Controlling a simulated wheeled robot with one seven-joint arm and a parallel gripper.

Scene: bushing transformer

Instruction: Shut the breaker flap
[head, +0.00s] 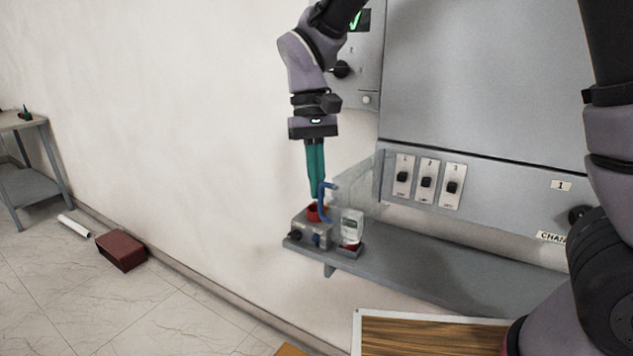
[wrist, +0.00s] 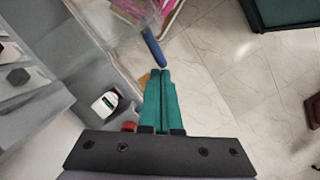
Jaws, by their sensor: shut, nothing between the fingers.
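The breaker flap (head: 358,187) is a clear panel standing open, sticking out from the left side of three breaker switches (head: 427,182) on the grey cabinet. A blue bent handle (head: 323,203) shows at its outer edge. In the wrist view the clear flap (wrist: 118,42) lies left of my fingertips, with the blue handle (wrist: 153,47) just beyond them. My gripper (head: 318,194), with green fingers, points down beside the handle on its left. The fingers are shut and empty. I cannot tell whether they touch the handle.
Below is a grey shelf (head: 430,268) with a small grey box (head: 312,233) and a white-labelled meter (head: 352,227). The grey cabinet (head: 470,80) fills the right. A dark red box (head: 121,251) lies on the floor at left. Space left of my gripper is free.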

